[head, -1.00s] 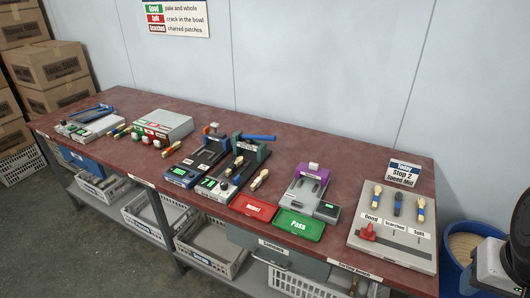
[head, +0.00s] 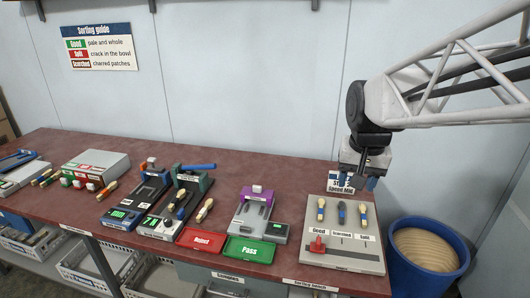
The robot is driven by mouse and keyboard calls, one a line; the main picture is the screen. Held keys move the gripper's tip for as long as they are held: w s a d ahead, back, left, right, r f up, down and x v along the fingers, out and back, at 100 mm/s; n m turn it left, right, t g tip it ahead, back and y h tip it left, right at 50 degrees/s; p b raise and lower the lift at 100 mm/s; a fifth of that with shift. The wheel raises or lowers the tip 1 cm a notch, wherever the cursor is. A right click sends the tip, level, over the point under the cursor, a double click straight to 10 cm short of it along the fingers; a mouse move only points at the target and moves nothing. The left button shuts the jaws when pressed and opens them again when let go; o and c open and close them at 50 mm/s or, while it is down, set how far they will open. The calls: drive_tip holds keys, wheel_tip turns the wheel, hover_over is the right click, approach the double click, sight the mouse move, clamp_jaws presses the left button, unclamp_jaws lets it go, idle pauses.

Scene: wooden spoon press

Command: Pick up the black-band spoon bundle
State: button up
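No black band can be told for certain at this size. Small pale wooden spoon pieces lie on the red bench: one (head: 204,210) right of the blue-handled press (head: 190,185), one (head: 108,190) left of the presses, and some (head: 44,178) farther left. My gripper (head: 358,180) hangs at the right over the back of the bench, above the board, pointing down. Its fingertips look apart with nothing between them. It is far from the loose pieces.
A red Reject tray (head: 202,239) and a green Pass tray (head: 249,250) lie at the front edge. A grey device with a purple block (head: 257,196) stands behind them. My gripper partly covers a speed sign (head: 341,187). A blue bin (head: 425,250) stands right of the bench.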

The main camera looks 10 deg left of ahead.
drive_tip(key=w+a+f, duration=0.2)
drive_tip(key=w+a, duration=1)
drive_tip(key=a, duration=0.1)
drive_tip(key=g, duration=0.2)
hover_over(177, 197)
drive_tip(key=f, duration=2.3)
drive_tip(key=shift+d+f, duration=0.3)
drive_tip(key=shift+s+a+f, duration=0.1)
drive_tip(key=shift+a+f, duration=0.05)
drive_tip(key=shift+a, duration=0.05)
drive_tip(key=shift+f, duration=1.3)
